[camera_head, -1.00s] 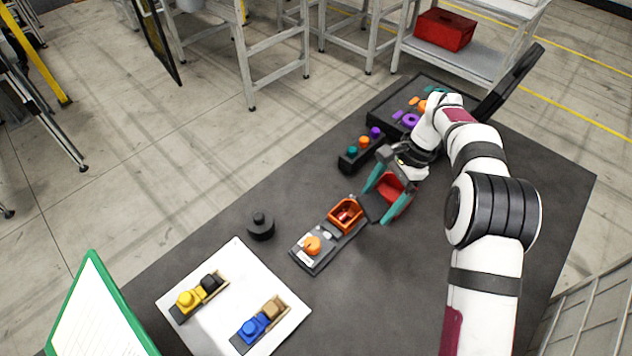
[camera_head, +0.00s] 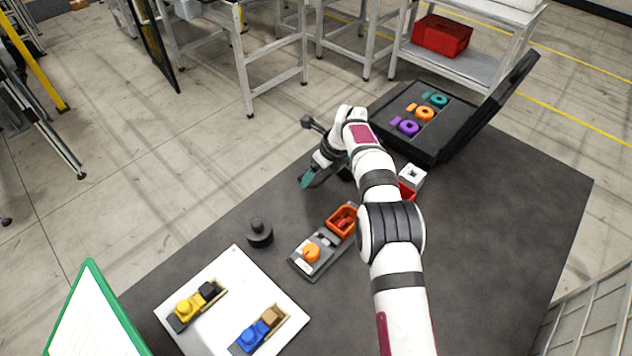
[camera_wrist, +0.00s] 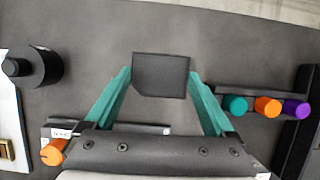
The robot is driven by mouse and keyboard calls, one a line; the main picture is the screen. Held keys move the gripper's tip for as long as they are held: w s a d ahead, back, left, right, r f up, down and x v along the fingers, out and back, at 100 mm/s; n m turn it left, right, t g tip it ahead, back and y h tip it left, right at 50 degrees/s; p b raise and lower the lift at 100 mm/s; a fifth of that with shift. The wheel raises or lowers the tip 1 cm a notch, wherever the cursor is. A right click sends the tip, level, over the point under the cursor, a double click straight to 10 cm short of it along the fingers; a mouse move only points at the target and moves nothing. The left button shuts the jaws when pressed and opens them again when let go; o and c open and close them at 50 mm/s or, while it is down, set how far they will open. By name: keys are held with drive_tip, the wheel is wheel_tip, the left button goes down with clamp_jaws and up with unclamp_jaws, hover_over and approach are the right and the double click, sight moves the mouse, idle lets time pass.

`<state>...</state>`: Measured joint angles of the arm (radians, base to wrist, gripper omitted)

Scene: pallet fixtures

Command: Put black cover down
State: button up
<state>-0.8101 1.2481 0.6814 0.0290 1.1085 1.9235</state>
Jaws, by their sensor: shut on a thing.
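The black cover (camera_wrist: 161,76) is a flat dark piece with one clipped corner. In the wrist view it sits between the teal fingertips of my gripper (camera_wrist: 160,72), which is shut on it. In the head view my gripper (camera_head: 308,178) is over the dark table, beyond the black knobbed disc, and the cover is hard to make out there. The bare table shows around the cover in the wrist view; I cannot tell its height above the surface.
A black knobbed disc (camera_head: 260,234) stands near the white board (camera_head: 222,321). A grey fixture (camera_head: 308,265) carries an orange knob and an orange bin (camera_head: 341,218). A red-and-white box (camera_head: 411,177) is right of my arm. An open black case (camera_head: 440,152) lies behind. Coloured pegs (camera_wrist: 267,106) stand at right.

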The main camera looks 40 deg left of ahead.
sight(319, 178)
drive_tip(key=shift+s+a+f, duration=0.1)
drive_tip(key=shift+a+f, duration=0.05)
drive_tip(key=shift+f, duration=0.25)
wheel_tip(319, 178, down, 3)
drive_tip(key=shift+f, duration=0.2)
drive_tip(key=o, duration=1.2)
drive_tip(key=shift+f, duration=0.1)
drive_tip(key=shift+c, duration=0.2)
drive_tip(key=v, duration=1.2)
drive_tip(key=d+r+n+h, duration=0.15)
drive_tip(key=d+r, duration=0.35)
drive_tip(key=d, duration=0.5)
drive_tip(key=d+r+n+y, duration=0.1)
drive_tip(key=d+r+n, duration=0.2)
drive_tip(key=d+r, duration=0.45)
drive_tip(key=s+d+r+n, duration=0.1)
drive_tip(key=s+d, duration=0.2)
drive_tip(key=d, duration=0.3)
drive_tip(key=s+d+n, duration=0.1)
drive_tip(key=s+d, duration=0.2)
drive_tip(key=d, duration=0.2)
drive_tip(key=s+d+f+n+h, duration=0.1)
drive_tip(key=s+d+n, duration=0.2)
drive_tip(key=s+d, duration=0.3)
drive_tip(key=s+d+f+n+h, duration=0.1)
drive_tip(key=s+d, duration=0.6)
drive_tip(key=s, duration=0.7)
drive_tip(key=shift+d+f+n, duration=0.3)
drive_tip(key=shift+f+n, duration=0.3)
drive_tip(key=shift+n, duration=0.35)
